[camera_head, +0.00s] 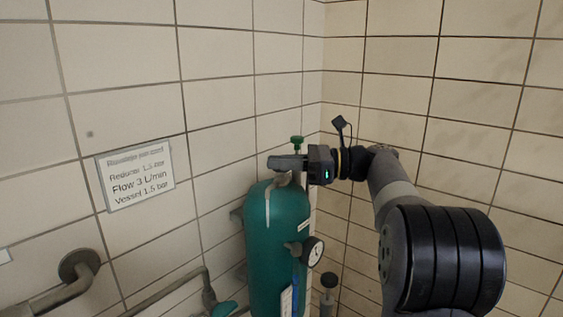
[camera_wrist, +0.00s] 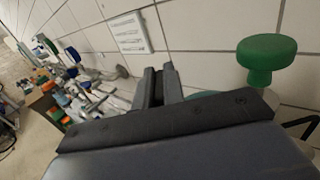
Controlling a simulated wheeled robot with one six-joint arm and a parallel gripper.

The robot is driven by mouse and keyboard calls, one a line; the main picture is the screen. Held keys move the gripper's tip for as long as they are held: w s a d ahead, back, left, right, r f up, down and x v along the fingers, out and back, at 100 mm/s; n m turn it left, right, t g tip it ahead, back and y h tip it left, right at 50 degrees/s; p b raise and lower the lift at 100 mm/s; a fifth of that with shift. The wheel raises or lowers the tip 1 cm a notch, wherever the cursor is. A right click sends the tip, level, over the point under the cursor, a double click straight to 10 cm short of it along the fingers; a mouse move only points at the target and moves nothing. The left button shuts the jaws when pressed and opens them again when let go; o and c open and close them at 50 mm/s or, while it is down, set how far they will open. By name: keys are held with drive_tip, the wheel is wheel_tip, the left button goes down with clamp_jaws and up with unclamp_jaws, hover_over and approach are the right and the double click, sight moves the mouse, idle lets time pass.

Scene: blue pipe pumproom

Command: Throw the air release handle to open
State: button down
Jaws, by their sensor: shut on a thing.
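The teal pressure vessel (camera_head: 277,245) stands upright in the corner. My gripper (camera_head: 285,163) reaches in from the right, level, just above the vessel's top. Its fingers (camera_wrist: 160,82) are close together around the air release handle, which they mostly hide. A grey metal fitting (camera_head: 281,180) shows just under the fingers on the vessel's top. A green mushroom knob (camera_head: 297,143) rises beside the gripper body; in the wrist view the knob (camera_wrist: 266,58) is right of the fingers, apart from them.
A round gauge (camera_head: 312,251) sits on the vessel's right side. A sign (camera_head: 136,175) hangs on the left wall. Grey pipes (camera_head: 67,297) run along the lower left. The tiled right wall (camera_head: 475,130) is close behind my arm. The wrist view shows a cluttered area (camera_wrist: 70,95) at left.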

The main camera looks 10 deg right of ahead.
idle(0.5)
drive_tip(key=c, duration=1.5)
unclamp_jaws()
drive_tip(key=b+v, duration=0.1)
drive_tip(key=v, duration=1)
drive_tip(key=shift+b, duration=0.35)
drive_tip(key=shift+w, duration=0.15)
drive_tip(key=shift+c, duration=0.2)
